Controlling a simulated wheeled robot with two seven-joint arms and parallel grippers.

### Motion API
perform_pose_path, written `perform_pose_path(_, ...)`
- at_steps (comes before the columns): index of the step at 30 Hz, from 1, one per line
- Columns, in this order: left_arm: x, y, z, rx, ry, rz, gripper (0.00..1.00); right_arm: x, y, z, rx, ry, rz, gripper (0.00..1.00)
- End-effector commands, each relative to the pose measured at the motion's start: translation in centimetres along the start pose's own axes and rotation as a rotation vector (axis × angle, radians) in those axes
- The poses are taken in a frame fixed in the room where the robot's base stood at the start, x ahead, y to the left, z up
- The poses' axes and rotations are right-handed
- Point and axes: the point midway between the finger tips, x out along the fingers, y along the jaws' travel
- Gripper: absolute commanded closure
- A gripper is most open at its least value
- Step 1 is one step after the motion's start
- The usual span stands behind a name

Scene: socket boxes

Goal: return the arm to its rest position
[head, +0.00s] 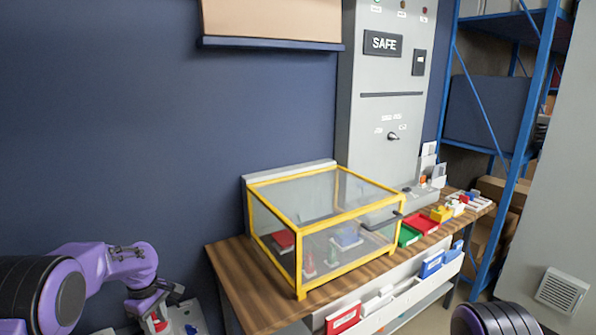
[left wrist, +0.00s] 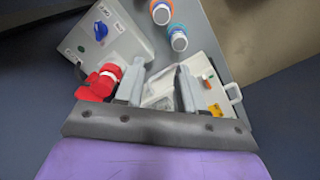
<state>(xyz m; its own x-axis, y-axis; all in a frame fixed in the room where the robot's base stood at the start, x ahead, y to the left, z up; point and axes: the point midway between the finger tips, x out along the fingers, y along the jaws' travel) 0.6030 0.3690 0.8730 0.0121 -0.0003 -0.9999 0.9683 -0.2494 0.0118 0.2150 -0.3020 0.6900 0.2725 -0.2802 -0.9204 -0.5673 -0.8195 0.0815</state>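My left arm comes in from the left in the head view. Its gripper (head: 165,303) hangs low at the lower left, partly hidden, left of the wooden table (head: 237,270). In the left wrist view the two grey fingers of my left gripper (left wrist: 158,78) stand apart with nothing held between them. Below them are a grey socket box with a blue socket (left wrist: 102,30), a red plug-like piece (left wrist: 100,83) and a light grey box with a handle (left wrist: 212,72). Only a dark round part of my right arm shows at the bottom right of the head view; its gripper is outside the picture.
A yellow-framed clear case (head: 300,245) stands on the table, with coloured parts at its right. A grey cabinet marked SAFE (head: 375,100) and a blue shelf (head: 535,85) stand behind. Two bottles (left wrist: 161,12) (left wrist: 178,38) stand near the boxes in the left wrist view.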

Motion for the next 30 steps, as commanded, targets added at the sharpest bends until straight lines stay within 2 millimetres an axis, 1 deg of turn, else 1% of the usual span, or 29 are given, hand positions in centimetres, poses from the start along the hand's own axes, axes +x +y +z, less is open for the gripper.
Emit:
perform_pose_path(3, -0.1, 1.4, -0.3, 0.040, 0.023, 0.065, 0.62, 0.0, -0.1, -0.1, 0.001, 0.002, -0.001, 0.57)
perform_pose_path(6, 0.0, 2.3, -0.5, 0.067, 0.045, 0.116, 0.62, 0.0, -0.1, -0.1, 0.001, 0.002, -0.001, 0.57)
perform_pose_path(12, 1.2, 3.2, -1.1, 0.123, 0.106, 0.217, 0.62, 0.0, -0.1, -0.1, 0.001, 0.002, -0.001, 0.57)
perform_pose_path(14, 1.9, 3.2, -1.1, 0.146, 0.132, 0.250, 0.62, 0.0, -0.1, -0.1, 0.001, 0.002, -0.001, 0.57)
perform_pose_path(17, 3.6, 2.9, -1.0, 0.187, 0.182, 0.302, 0.62, 0.1, -0.1, 0.0, 0.001, 0.002, -0.001, 0.57)
perform_pose_path(20, 6.4, 1.8, -0.5, 0.238, 0.242, 0.342, 0.62, 0.6, -0.1, 0.1, 0.001, 0.002, -0.001, 0.57)
perform_pose_path(23, 10.5, -0.8, 0.7, 0.310, 0.323, 0.367, 0.62, 1.4, -0.2, 0.5, 0.001, 0.002, -0.001, 0.57)
perform_pose_path(24, 12.6, -2.5, 1.4, 0.345, 0.362, 0.370, 0.62, 1.8, -0.2, 0.7, 0.001, 0.002, -0.001, 0.57)
perform_pose_path(25, 14.2, -4.1, 2.2, 0.376, 0.392, 0.369, 0.62, 2.3, -0.3, 0.8, 0.001, 0.002, -0.001, 0.57)
perform_pose_path(26, 15.9, -5.9, 3.0, 0.408, 0.423, 0.364, 0.62, 2.7, -0.3, 1.0, 0.001, 0.002, -0.001, 0.57)
perform_pose_path(27, 17.9, -8.7, 4.2, 0.452, 0.463, 0.352, 0.62, 3.4, -0.4, 1.3, 0.001, 0.002, -0.001, 0.57)
perform_pose_path(29, 20.5, -13.3, 6.1, 0.516, 0.512, 0.323, 0.62, 4.3, -0.5, 1.7, 0.001, 0.002, -0.001, 0.57)
perform_pose_path(30, 21.9, -16.4, 7.4, 0.556, 0.535, 0.299, 0.62, 5.0, -0.5, 2.0, 0.001, 0.002, -0.001, 0.57)
